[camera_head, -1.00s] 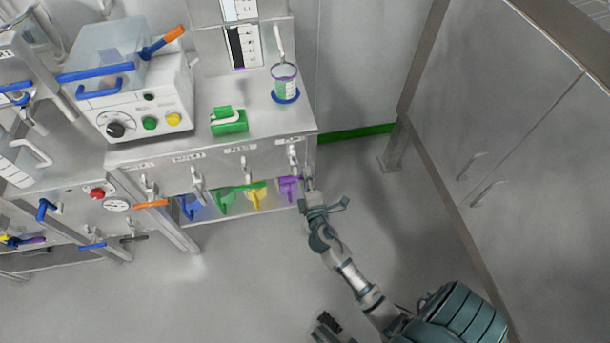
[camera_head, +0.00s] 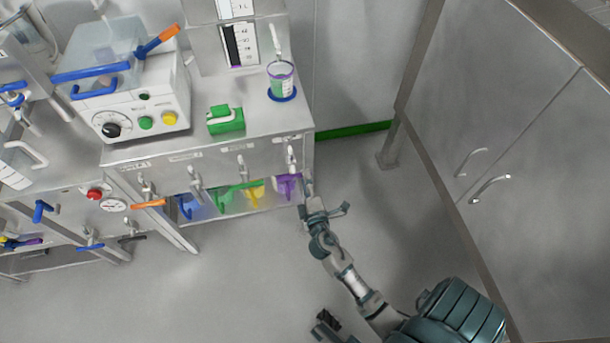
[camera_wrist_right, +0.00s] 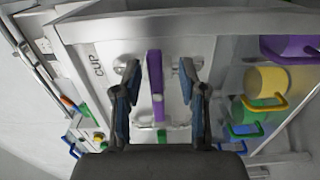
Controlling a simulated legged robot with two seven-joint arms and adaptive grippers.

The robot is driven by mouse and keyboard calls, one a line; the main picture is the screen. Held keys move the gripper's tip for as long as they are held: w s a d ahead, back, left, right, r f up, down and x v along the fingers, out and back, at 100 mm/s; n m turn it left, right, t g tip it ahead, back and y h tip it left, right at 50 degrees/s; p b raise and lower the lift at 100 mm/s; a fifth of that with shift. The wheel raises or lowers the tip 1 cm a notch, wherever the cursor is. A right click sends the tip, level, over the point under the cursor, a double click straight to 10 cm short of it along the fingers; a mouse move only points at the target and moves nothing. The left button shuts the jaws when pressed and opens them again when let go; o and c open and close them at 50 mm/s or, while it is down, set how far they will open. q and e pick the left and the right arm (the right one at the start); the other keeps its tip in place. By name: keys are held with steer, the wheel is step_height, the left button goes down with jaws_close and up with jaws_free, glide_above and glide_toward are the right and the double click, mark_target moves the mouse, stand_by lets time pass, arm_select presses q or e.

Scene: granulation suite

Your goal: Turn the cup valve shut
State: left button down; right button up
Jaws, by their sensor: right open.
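In the right wrist view, the cup valve's purple handle (camera_wrist_right: 155,80) stands as an upright bar on the metal panel, beside the sideways label CUP. My right gripper (camera_wrist_right: 158,85) is open. Its two fingers are on either side of the handle, with a visible gap on both sides. In the head view the cup valve (camera_head: 291,158) is the rightmost on the bench's front panel, and my right gripper (camera_head: 309,187) is just below and right of it. Contact is too small to judge there.
A clear cup (camera_head: 281,82) stands on the bench top above the valve. Other valves (camera_head: 196,180) line the panel to the left. The grey floor to the right is open up to the cabinet (camera_head: 500,110).

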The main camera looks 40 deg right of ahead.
steer(key=v, duration=0.9)
steer(key=shift+s+a, duration=0.2)
steer(key=shift+s, duration=0.15)
steer(key=shift+f, duration=0.1)
